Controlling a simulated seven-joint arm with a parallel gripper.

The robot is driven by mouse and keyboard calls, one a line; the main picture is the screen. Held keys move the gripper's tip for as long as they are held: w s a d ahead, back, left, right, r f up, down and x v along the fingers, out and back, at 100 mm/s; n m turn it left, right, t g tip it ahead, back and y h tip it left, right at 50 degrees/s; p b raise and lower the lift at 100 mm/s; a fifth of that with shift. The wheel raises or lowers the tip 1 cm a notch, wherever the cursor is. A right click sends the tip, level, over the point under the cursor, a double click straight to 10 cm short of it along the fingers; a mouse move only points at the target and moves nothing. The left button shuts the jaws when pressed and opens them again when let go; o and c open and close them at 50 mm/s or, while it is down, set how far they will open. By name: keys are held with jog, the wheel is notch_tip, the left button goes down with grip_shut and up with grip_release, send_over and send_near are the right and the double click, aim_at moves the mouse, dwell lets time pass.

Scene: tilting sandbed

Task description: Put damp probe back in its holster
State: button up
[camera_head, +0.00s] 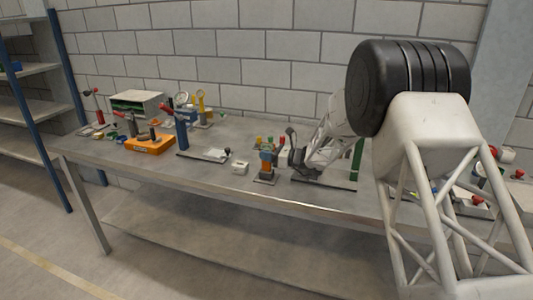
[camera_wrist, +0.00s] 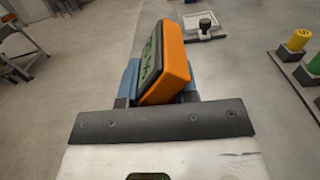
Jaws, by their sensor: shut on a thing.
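The damp probe appears to be the orange device with a dark green face (camera_wrist: 171,62) in the wrist view. It leans upright just beyond my gripper (camera_wrist: 158,98), which is shut on it. Blue parts show on both sides of its lower end; I cannot tell whether they belong to the fingers or to a holster. In the head view the orange device (camera_head: 266,161) is small, near the bench's front edge, with blue around it and a dark base below. My gripper (camera_head: 287,158) is just right of it, partly hidden. I cannot pick out the holster for certain.
Farther left are a blue post (camera_head: 181,130), an orange box (camera_head: 150,145) and several tools. Coloured cylinders (camera_wrist: 299,40) stand at right in the wrist view. The bench's front edge is close.

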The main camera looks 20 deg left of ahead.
dwell(0.3)
jog(key=o, duration=0.9)
jog(key=shift+o, duration=0.2)
notch_tip(320, 180, up, 8)
jog(key=shift+f, duration=0.25)
jog(key=s+a+r, duration=0.2)
jog(key=s+r, duration=0.5)
jog(key=s, duration=0.5)
jog(key=shift+a+r, duration=0.15)
jog(key=shift+a, duration=0.25)
